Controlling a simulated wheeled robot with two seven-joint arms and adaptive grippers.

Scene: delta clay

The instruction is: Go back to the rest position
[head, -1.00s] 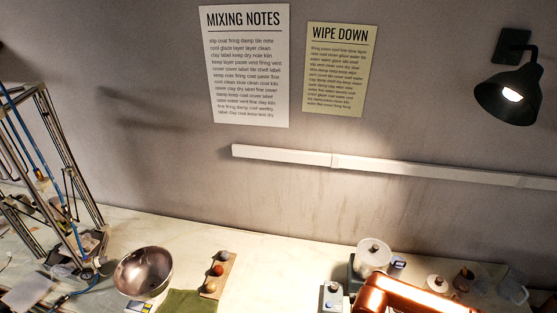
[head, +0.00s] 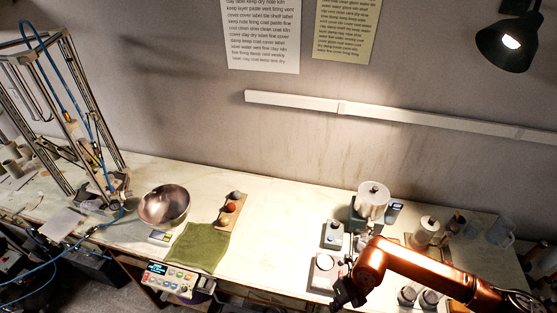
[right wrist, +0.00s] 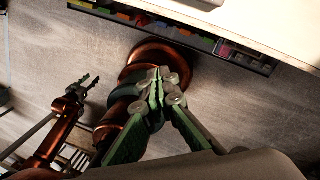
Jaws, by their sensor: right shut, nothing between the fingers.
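My right arm, copper-coloured, comes in from the lower right in the head view. My right gripper (head: 344,294) is dark and hangs at the front edge of the workbench (head: 270,260), near a small device with a round white top. In the right wrist view its green fingers (right wrist: 157,78) are together with nothing between them. A second copper arm, my left, shows at the left of the right wrist view. Its dark gripper (right wrist: 86,84) has its fingers spread and looks empty. The left gripper is not in the head view.
A metal frame (head: 60,120) rises at the left. A drawer of coloured items (right wrist: 190,38) runs under the bench.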

